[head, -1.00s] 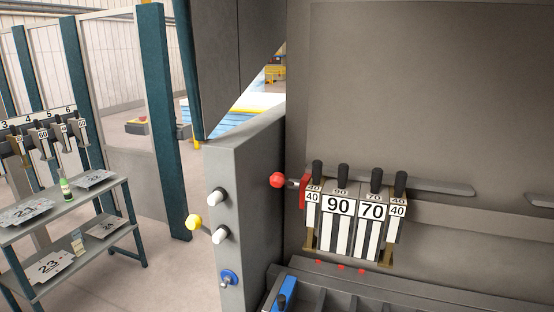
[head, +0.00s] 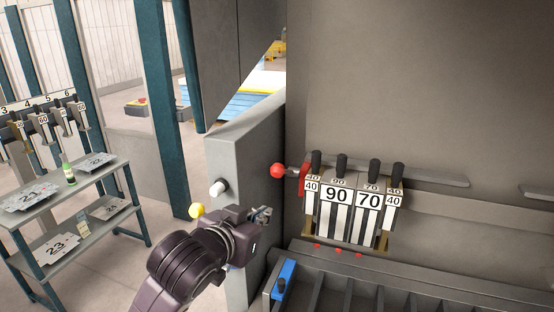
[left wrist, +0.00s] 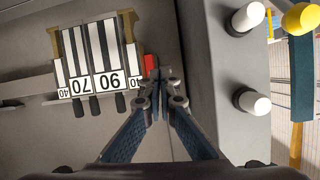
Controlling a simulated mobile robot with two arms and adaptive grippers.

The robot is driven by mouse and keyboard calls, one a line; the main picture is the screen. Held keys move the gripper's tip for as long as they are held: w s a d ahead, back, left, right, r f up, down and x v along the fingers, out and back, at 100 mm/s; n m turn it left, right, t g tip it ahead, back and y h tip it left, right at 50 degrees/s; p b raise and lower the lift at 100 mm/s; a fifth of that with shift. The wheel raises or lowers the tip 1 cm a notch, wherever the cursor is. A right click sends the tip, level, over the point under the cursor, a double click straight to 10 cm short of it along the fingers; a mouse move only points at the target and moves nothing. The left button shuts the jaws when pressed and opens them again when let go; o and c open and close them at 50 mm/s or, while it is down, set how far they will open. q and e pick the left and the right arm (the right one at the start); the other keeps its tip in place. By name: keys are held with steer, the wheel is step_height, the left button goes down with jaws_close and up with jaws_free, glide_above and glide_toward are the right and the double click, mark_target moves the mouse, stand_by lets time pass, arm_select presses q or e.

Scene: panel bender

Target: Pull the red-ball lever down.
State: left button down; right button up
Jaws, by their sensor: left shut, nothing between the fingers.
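The red-ball lever (head: 278,170) sticks out to the left from a red bracket (head: 302,178) beside the numbered tool blocks. My left gripper (head: 264,215) comes in from lower left in the head view. It is shut and empty, below and slightly left of the red ball, with a gap between them in the picture. In the left wrist view my gripper fingertips (left wrist: 164,75) are closed together. A red part (left wrist: 150,63) shows just beside them there; the fingers hide most of the lever. My right gripper is out of view.
The grey machine post (head: 225,155) with white knobs (head: 219,188) and a yellow ball (head: 197,211) stands close to my left arm. Numbered blocks (head: 337,205) hang right of the lever. A grey tray with a blue handle (head: 284,280) lies below. A shelf cart (head: 75,220) stands left.

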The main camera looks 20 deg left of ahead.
arm_select(q)
step_height(320, 180, up, 13)
steer(key=w+t, duration=0.1)
steer(key=t, duration=0.1)
steer(key=shift+w+t, duration=0.3)
steer(key=shift+t, duration=0.1)
steer(key=shift+w, duration=0.1)
steer(key=p, duration=0.4)
glide_above(277, 167)
steer(key=w, duration=0.2)
steer(key=shift+s+d+f, duration=0.25)
steer(key=shift+f, duration=0.1)
steer(key=f, duration=0.1)
steer(key=f+p, duration=0.1)
steer(key=f, duration=0.1)
steer(key=shift+s+a, duration=0.15)
steer(key=shift+s, duration=0.25)
steer(key=shift+s+a+f+p, duration=0.15)
steer(key=shift+s+f+p, duration=0.15)
steer(key=shift+s+f, duration=0.1)
steer(key=shift+f, duration=0.1)
